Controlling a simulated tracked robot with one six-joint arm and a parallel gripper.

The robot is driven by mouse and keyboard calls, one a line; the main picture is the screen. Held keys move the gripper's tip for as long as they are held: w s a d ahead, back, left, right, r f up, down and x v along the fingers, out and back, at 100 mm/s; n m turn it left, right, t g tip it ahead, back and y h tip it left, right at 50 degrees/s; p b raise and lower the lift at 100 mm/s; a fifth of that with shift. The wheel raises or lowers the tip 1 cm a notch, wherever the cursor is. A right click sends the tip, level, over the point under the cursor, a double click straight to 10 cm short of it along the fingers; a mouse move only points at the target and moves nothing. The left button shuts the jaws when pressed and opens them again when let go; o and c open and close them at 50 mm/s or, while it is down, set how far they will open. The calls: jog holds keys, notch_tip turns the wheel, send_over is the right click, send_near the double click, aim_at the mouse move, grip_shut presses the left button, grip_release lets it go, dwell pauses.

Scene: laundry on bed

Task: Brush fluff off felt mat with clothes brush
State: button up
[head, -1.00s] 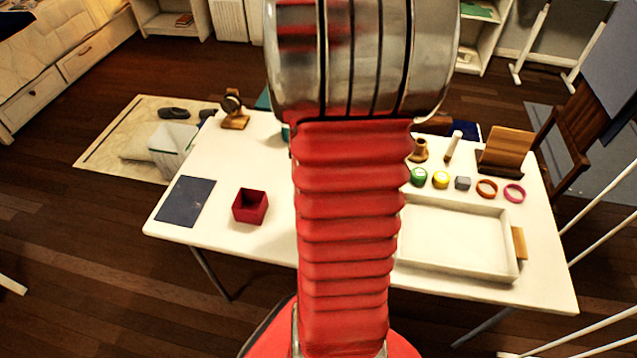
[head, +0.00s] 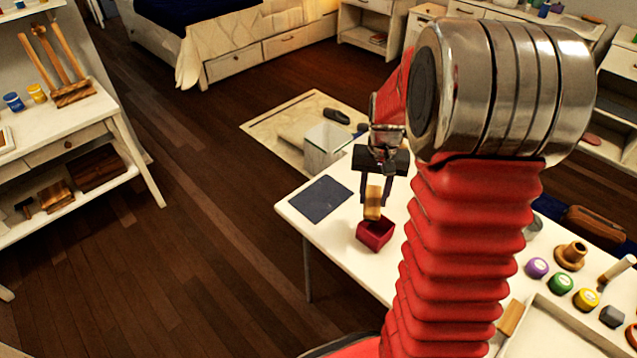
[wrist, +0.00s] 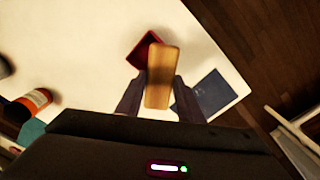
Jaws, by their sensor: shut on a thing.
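My gripper (head: 376,192) is shut on a wooden-backed block, which looks like the clothes brush (head: 373,203). It hangs upright above the table, close over or in front of the red box. In the wrist view the brush (wrist: 161,75) sits between the two dark fingers and covers part of the box; its bristles cannot be made out. The dark blue-grey felt mat (head: 321,199) lies flat at the table's left corner, left of the brush and apart from it. The mat also shows in the wrist view (wrist: 212,95). I cannot make out fluff on it.
The open red box (head: 375,235) stands right of the mat. The white tray (head: 540,335), a small wooden block (head: 510,318) and several coloured pots lie towards the right. My arm hides the table's middle. An orange-and-dark cylinder (wrist: 37,98) shows in the wrist view.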

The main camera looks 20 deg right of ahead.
jog(key=w+a+n, duration=0.3)
jog(key=w+a, duration=0.2)
jog(key=a, duration=0.4)
jog(key=w+a+n, duration=0.3)
jog(key=w+a, duration=0.3)
jog(key=a, duration=0.4)
jog(key=shift+a+r, duration=0.3)
jog(key=shift+r, duration=0.15)
jog(key=shift+d, duration=0.1)
